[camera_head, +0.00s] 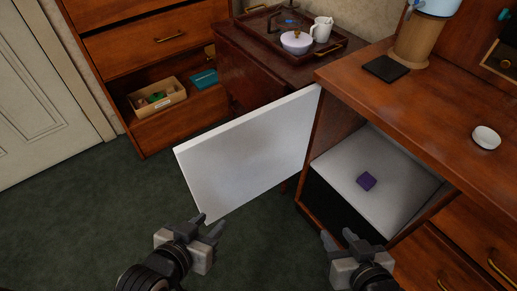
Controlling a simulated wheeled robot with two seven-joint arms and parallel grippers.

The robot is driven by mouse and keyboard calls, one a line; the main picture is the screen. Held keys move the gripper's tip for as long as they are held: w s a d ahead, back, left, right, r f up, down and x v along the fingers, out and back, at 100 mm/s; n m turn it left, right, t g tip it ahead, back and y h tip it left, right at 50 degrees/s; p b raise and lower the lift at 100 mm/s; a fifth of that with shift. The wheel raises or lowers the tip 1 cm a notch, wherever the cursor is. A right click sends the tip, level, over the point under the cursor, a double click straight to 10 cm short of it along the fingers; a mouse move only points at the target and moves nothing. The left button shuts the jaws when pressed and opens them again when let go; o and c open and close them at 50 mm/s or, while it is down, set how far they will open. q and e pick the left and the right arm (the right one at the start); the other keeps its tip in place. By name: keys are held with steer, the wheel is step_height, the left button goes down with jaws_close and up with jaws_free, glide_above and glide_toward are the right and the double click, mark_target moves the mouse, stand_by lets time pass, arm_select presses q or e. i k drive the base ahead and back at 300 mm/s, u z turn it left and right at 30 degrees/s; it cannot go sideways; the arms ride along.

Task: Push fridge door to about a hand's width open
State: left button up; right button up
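The white fridge door (250,152) stands wide open, swung out to the left from the wooden cabinet. My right gripper (340,238) is open and empty, in front of the dark fridge opening (335,213).
A wooden side table (232,52) with a tray, teapot and jug (321,29) stands behind the door. A drawer unit (150,45) with an open lower shelf stands at back left. The counter (440,95) holds a white dish (486,137). Green carpet (90,215) is clear at left.

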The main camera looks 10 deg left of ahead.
mark_target(225, 167)
steer(key=z, duration=3.45)
steer(key=k, duration=2.65)
steer(key=u, duration=1.4)
steer(key=i, duration=0.55)
steer(key=z, duration=1.45)
steer(key=k, duration=0.15)
steer(key=u, duration=0.8)
